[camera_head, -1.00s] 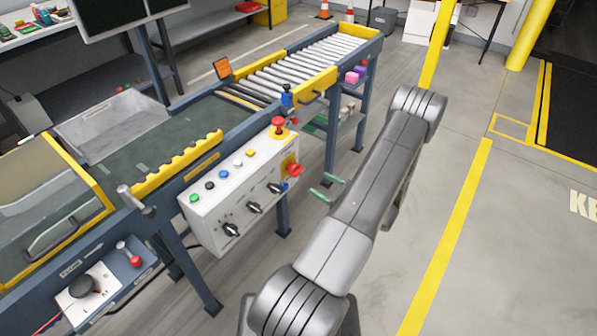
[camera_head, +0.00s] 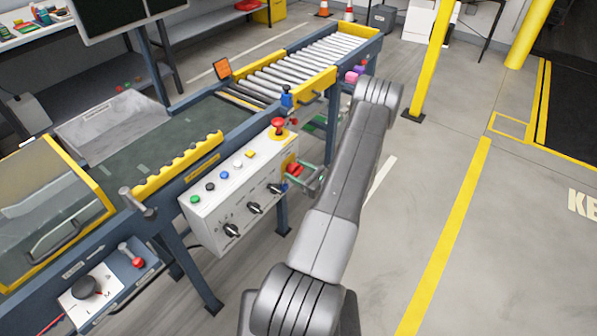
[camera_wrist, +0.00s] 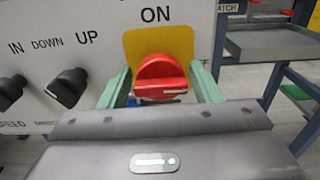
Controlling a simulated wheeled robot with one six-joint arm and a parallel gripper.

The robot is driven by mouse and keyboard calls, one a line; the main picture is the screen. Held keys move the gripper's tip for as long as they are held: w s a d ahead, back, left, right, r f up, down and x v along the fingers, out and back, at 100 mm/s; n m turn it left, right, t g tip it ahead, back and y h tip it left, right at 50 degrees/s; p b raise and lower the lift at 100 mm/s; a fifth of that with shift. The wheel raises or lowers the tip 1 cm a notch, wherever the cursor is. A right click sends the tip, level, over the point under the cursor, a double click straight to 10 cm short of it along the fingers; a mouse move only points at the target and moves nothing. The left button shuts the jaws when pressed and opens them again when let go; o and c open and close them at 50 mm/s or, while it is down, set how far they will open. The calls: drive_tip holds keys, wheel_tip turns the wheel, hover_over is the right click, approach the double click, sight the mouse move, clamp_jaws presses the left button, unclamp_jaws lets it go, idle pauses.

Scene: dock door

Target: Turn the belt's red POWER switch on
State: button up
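The red POWER switch (camera_wrist: 160,78) is a round rotary knob with a raised grip on a yellow plate (camera_wrist: 182,40), under the word ON in the wrist view. In the head view the red switch (camera_head: 294,170) is at the right end of the white control box (camera_head: 235,203). My gripper (camera_wrist: 160,92) is open, with one green finger on each side of the knob. A gap seems to remain between fingers and knob; contact cannot be told. In the head view my gripper (camera_head: 308,174) is at the switch, partly hidden by my arm.
Black knobs (camera_wrist: 67,87) marked UP and DOWN sit left of the switch. A red mushroom button (camera_head: 278,126) on yellow and several coloured buttons are on the box top. A grey tray (camera_wrist: 275,42) is at the right. Open floor lies right of my arm.

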drive_tip(key=c, duration=0.6)
drive_tip(key=shift+c, duration=0.2)
